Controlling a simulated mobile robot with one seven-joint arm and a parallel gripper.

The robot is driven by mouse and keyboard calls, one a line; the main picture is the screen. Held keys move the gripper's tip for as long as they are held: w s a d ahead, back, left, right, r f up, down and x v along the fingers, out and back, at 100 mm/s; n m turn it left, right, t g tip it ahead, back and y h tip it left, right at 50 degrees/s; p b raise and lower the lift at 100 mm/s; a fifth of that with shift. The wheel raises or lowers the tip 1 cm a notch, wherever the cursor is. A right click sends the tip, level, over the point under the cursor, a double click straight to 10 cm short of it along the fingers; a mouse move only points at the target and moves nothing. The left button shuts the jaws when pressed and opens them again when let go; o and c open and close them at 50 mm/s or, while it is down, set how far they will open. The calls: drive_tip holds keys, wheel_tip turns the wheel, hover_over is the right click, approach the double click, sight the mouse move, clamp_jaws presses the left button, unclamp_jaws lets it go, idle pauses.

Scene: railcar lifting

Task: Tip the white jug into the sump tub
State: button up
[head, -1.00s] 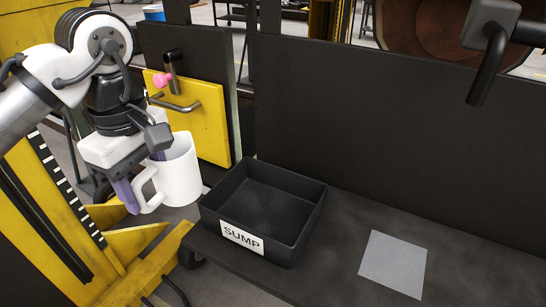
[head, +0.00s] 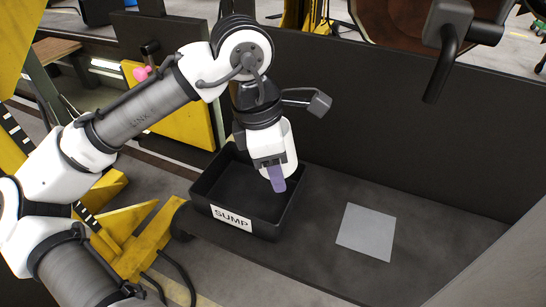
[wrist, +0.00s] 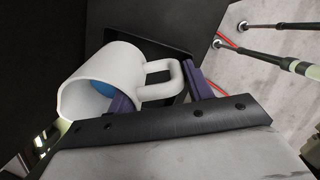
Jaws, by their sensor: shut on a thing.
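The white jug (wrist: 110,75) is held by its handle between the purple fingers of my gripper (wrist: 160,95); something blue (wrist: 103,88) shows inside its mouth, which faces left in the wrist view. In the head view my gripper (head: 276,178) is over the right part of the black sump tub (head: 232,224), and the jug (head: 291,145) is mostly hidden behind it. I cannot tell from the head view how far the jug is tilted. The tub carries a "SUMP" label and its visible floor looks bare.
A grey square plate (head: 366,232) lies on the dark bench right of the tub. A dark panel (head: 350,110) stands behind the bench. A black handle (head: 446,50) hangs at upper right. Yellow framework (head: 130,235) stands at left.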

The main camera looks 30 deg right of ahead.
drive_tip(key=h+b, duration=0.1)
drive_tip(key=h, duration=0.1)
drive_tip(key=f+g+h+b, duration=0.1)
drive_tip(key=h+b, duration=0.1)
drive_tip(key=g+h+b, duration=0.1)
drive_tip(key=h, duration=0.1)
drive_tip(key=shift+d+f+b, duration=0.1)
drive_tip(key=shift+f+b, duration=0.25)
drive_tip(key=g+h+b, duration=0.1)
drive_tip(key=h+b, duration=0.1)
drive_tip(key=b, duration=0.2)
drive_tip(key=shift+f+h+b, duration=0.15)
drive_tip(key=shift+h+b, duration=0.15)
drive_tip(key=shift+b, duration=0.05)
drive_tip(key=shift+w+a+r+g+h+b, duration=0.25)
drive_tip(key=shift+a+g+h, duration=0.3)
drive_tip(key=shift+h, duration=0.8)
drive_tip(key=shift+w+a+r+g+h+b, duration=0.1)
drive_tip(key=shift+a+r+g+h+b, duration=0.4)
drive_tip(key=shift+h, duration=0.8)
drive_tip(key=shift+w+a+r+g+h+b, duration=0.1)
drive_tip(key=shift+w+a+r+g+h, duration=0.2)
drive_tip(key=shift+g+h, duration=0.75)
drive_tip(key=shift+s+f+t+h, duration=0.1)
drive_tip(key=shift+f+t+h, duration=0.05)
drive_tip(key=shift+t+h, duration=0.15)
idle(0.5)
